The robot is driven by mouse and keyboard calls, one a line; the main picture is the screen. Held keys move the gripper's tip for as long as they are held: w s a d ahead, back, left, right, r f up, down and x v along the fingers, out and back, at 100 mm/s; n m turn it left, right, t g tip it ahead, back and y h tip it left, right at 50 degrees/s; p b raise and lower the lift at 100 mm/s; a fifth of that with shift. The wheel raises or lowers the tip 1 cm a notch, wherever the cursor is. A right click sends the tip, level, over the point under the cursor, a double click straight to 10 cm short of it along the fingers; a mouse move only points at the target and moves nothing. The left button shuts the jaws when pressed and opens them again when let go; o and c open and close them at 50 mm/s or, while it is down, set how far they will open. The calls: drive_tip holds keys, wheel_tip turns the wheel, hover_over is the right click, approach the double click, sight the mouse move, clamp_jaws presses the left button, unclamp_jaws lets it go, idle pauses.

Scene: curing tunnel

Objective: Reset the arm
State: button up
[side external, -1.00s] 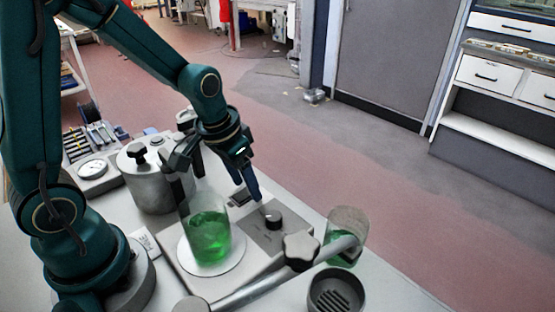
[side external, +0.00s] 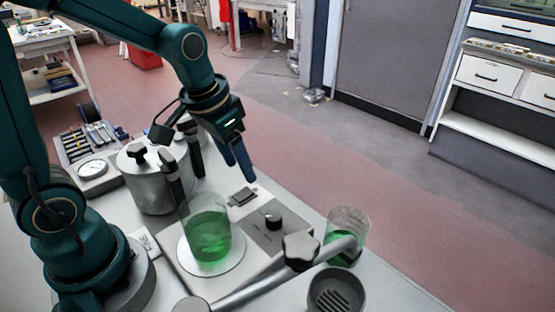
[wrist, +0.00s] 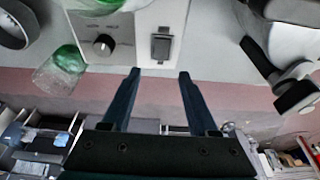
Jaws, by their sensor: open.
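My gripper (side external: 246,178) is open and empty, with its fingers pointing down, raised above the back of the hotplate unit. In the wrist view my gripper (wrist: 157,75) shows two parted dark fingers with nothing between them. A glass beaker of green liquid (side external: 209,236) stands on the round white plate of the hotplate unit (side external: 182,279), apart from the fingers. A second glass with green liquid (side external: 346,233) is at the right and also shows in the wrist view (wrist: 62,68).
A metal pot with black clamp knobs (side external: 148,187) stands left of the beaker. A grey rod with a star knob (side external: 301,251) crosses the front, beside a slotted grey cup (side external: 336,291). A gauge (side external: 92,169) and tool tray are at far left.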

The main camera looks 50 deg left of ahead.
drive_tip(key=s+d+r+t, duration=0.2)
drive_tip(key=s+r, duration=0.3)
drive_tip(key=s, duration=0.5)
drive_tip(key=shift+s+d, duration=0.15)
drive_tip(key=shift+d, duration=0.1)
drive_tip(key=shift+r, duration=0.1)
idle(0.9)
